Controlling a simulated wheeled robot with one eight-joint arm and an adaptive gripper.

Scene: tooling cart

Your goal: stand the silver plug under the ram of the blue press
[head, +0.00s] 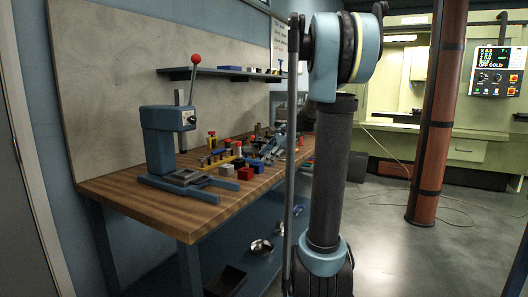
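The blue press (158,145) stands on the near left part of the wooden bench (200,208). Its upright silver ram (180,98) passes through the head, and a red-knobbed lever (194,62) rises beside it. The grey base under the ram looks clear, though detail is small. Many small parts stand to the right of the press; I cannot tell which, if any, is the silver plug. My arm stands tall in front of the bench's right end and hides part of it. I cannot make out my gripper.
Colored blocks (246,173) and small pegs crowd the bench right of the press. A wall shelf (220,72) hangs behind. A metal bowl (261,247) and a dark tray (226,281) sit on the lower shelf. A brown column (438,110) stands right; open floor lies between.

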